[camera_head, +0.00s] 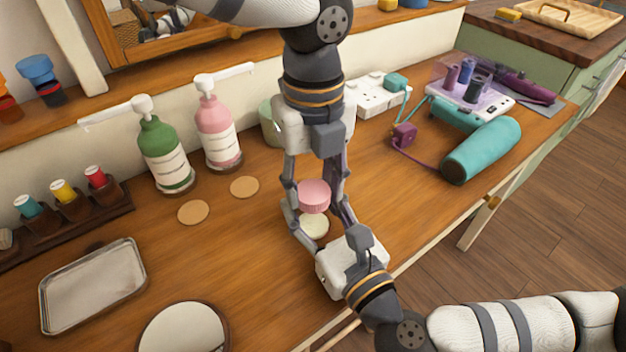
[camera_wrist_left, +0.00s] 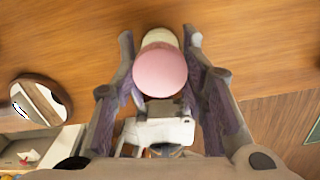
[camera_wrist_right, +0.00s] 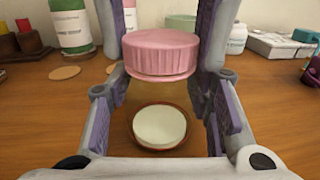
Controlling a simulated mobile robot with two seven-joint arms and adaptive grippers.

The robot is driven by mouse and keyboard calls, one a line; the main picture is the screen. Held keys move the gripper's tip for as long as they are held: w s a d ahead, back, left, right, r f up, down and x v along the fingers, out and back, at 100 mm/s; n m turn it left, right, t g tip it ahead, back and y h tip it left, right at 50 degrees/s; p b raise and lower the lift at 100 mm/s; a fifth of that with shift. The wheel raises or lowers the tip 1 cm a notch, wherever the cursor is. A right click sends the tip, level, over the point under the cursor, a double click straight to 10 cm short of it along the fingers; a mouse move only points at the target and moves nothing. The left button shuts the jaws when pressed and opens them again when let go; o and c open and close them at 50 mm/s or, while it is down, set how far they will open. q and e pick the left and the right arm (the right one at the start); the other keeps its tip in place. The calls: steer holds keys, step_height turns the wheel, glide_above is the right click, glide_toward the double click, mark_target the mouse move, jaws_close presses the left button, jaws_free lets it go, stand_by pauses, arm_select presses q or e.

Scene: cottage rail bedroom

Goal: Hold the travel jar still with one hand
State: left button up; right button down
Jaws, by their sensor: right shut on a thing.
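The travel jar (camera_wrist_right: 160,127) stands upright on the wooden table, a small round brown-rimmed pot with a pale cream top. In the head view it (camera_head: 314,226) sits between the fingers of my right gripper (camera_head: 309,222), which is shut on it low down from the front. A ribbed pink lid (camera_wrist_right: 161,54) hangs level just above the jar, apart from it. My left gripper (camera_head: 314,192), reaching down from the back, is shut on the lid. In the left wrist view the lid (camera_wrist_left: 160,71) lies between its fingers and partly hides the jar.
A green pump bottle (camera_head: 165,155) and a pink pump bottle (camera_head: 217,135) stand behind, near two cork discs. A metal tray (camera_head: 93,286) and round mirror (camera_head: 184,330) lie left. A teal cylinder (camera_head: 481,150) lies right. Table between the jar and the cylinder is clear.

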arm_select(q)
steer(key=o, duration=0.5)
steer(key=shift+c, duration=0.2)
steer(key=shift+r, duration=0.1)
arm_select(e)
steer(key=c, duration=0.7)
jaws_free()
arm_select(q)
step_height(320, 180, up, 12)
arm_select(e)
steer(key=v, duration=1.2)
steer(key=shift+d+f, duration=0.1)
